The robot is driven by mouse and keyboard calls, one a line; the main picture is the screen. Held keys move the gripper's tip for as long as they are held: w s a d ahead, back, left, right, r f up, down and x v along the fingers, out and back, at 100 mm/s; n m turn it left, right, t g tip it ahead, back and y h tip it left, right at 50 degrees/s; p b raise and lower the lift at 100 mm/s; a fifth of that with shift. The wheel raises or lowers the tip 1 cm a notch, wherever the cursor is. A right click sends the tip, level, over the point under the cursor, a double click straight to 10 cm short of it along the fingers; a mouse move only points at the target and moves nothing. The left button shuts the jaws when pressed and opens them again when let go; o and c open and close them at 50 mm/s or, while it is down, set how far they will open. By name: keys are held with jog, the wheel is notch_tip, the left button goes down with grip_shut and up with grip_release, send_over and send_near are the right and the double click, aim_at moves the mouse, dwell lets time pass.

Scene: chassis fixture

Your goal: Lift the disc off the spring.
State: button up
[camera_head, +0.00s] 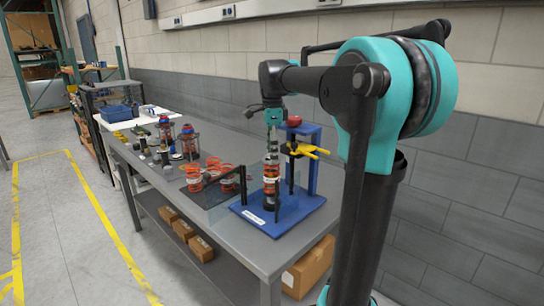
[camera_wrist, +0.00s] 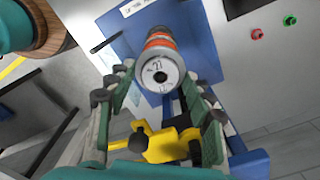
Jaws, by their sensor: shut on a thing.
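The disc (camera_wrist: 158,77) is a light grey round plate with a dark centre hole and dark marks on its face. In the wrist view it sits between my gripper's (camera_wrist: 160,84) fingertips, with the orange spring (camera_wrist: 158,42) just beyond it. In the head view my gripper (camera_head: 272,148) points down above the upright orange spring (camera_head: 271,178), which stands on the blue fixture base (camera_head: 290,226). My gripper is shut on the disc, though the finger contact is hard to see. I cannot tell whether the disc touches the spring.
A blue upright (camera_head: 314,165) and a yellow arm (camera_head: 305,150) stand close to the right of the spring. Several orange springs and red-topped assemblies occupy the grey bench (camera_head: 243,250) farther left.

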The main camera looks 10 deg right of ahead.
notch_tip(320, 180, up, 20)
dwell(0.5)
jog(key=shift+f, duration=0.15)
jog(key=shift+f, duration=8.8)
